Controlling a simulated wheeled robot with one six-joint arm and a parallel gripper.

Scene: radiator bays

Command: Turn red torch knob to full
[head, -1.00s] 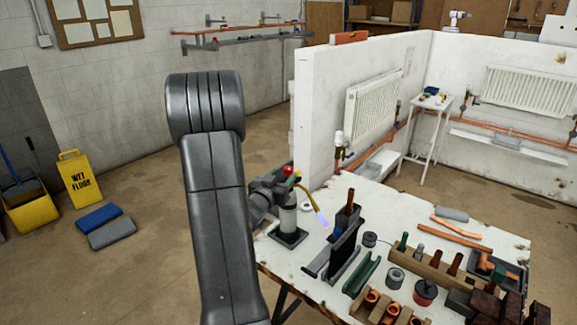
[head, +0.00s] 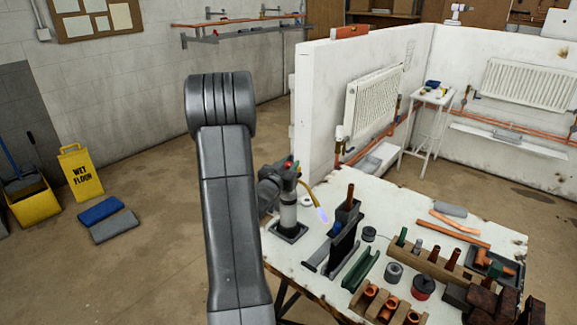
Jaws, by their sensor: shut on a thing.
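The torch (head: 288,217) stands upright on a dark base at the left end of the workbench. Its brass tube curves right to a lit, pale blue-violet flame (head: 322,215). The red knob (head: 290,165) is at the top of the torch, and only a little of it shows. My gripper (head: 285,173) is at the torch's top, shut on the red knob. The fingertips are small and dark here, and my arm hides part of the wrist.
The workbench (head: 400,195) holds an upright copper pipe in a dark stand (head: 343,240), right of the torch. A wooden rack (head: 430,268), spools and pipe pieces crowd its front. A white partition (head: 318,110) rises behind.

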